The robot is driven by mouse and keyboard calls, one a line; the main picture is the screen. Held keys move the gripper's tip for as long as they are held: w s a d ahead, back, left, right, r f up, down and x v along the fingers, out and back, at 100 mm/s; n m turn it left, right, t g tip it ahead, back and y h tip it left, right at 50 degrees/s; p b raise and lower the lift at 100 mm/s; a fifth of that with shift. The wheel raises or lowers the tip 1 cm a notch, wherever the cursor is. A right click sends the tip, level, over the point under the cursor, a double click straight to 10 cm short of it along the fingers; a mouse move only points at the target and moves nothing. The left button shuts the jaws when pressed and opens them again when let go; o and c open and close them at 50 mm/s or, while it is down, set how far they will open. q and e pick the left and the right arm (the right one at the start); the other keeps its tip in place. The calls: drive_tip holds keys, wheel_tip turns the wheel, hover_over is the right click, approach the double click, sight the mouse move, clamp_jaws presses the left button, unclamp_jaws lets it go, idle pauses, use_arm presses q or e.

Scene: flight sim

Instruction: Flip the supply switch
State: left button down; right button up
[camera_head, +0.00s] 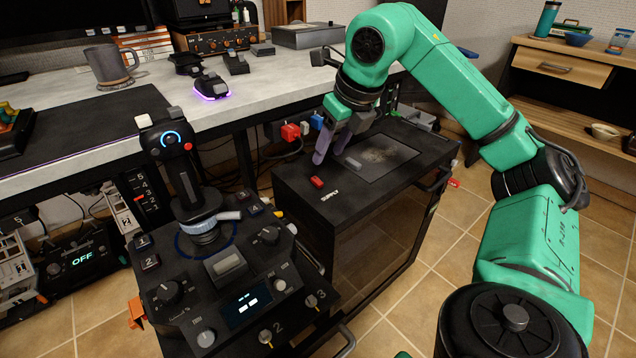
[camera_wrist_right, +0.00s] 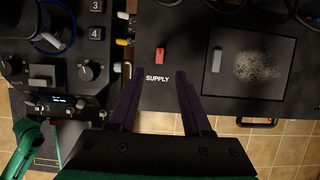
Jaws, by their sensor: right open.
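The supply switch is a small red rocker (camera_head: 317,182) on the black top of a cabinet (camera_head: 300,205), beside the white word SUPPLY. In the right wrist view the red switch (camera_wrist_right: 160,54) lies just beyond the fingertips, in line with the gap between them. My right gripper (camera_head: 329,152) has its purple-grey fingers apart and empty, pointing down above the cabinet top, close behind the switch in the head view. In the right wrist view my right gripper (camera_wrist_right: 158,76) frames the SUPPLY label. I cannot tell whether a finger touches anything. My left gripper is not in view.
A grey switch (camera_head: 352,163) and a dark panel (camera_head: 385,158) sit on the same cabinet top. A joystick console (camera_head: 205,262) with knobs stands to the left. Red and blue plugs (camera_head: 291,132) with cables are at the cabinet's back edge. A desk (camera_head: 110,95) lies behind.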

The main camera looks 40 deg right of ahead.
sight(317, 179)
drive_tip(key=b+x, duration=0.2)
drive_tip(key=x, duration=0.6)
drive_tip(key=shift+w+f+b, duration=0.15)
drive_tip(key=shift+f+b, duration=0.15)
drive_tip(key=shift+f, duration=0.05)
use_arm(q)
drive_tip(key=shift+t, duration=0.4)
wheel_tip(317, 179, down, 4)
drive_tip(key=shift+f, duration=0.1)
